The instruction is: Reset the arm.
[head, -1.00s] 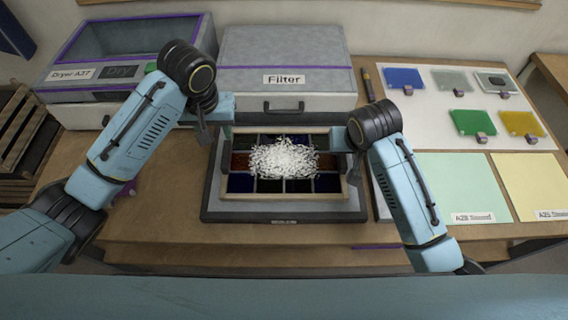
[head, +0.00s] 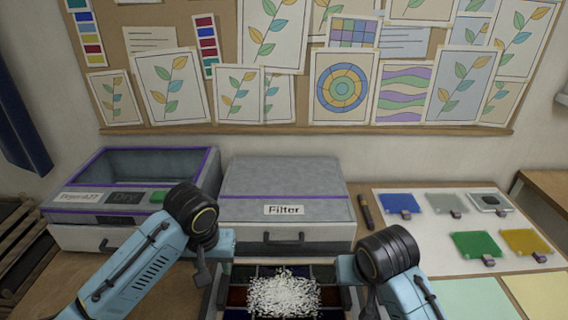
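My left arm comes in from the left, and its gripper (head: 213,268) is at the left side of a tray of dark coloured panes. My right gripper (head: 357,285) is at the tray's right side. The finger gaps do not show clearly, so I cannot tell whether either gripper is open or touching the tray. A heap of white granules (head: 283,294) lies on the middle of the panes (head: 238,296). The tray's front is cut off by the bottom of the picture.
A grey Filter box (head: 284,185) stands just behind the tray, with a dryer (head: 125,235) to its left. At the right, a white board (head: 430,240) holds several coloured glass samples. A pinboard (head: 225,60) with leaf drawings covers the wall.

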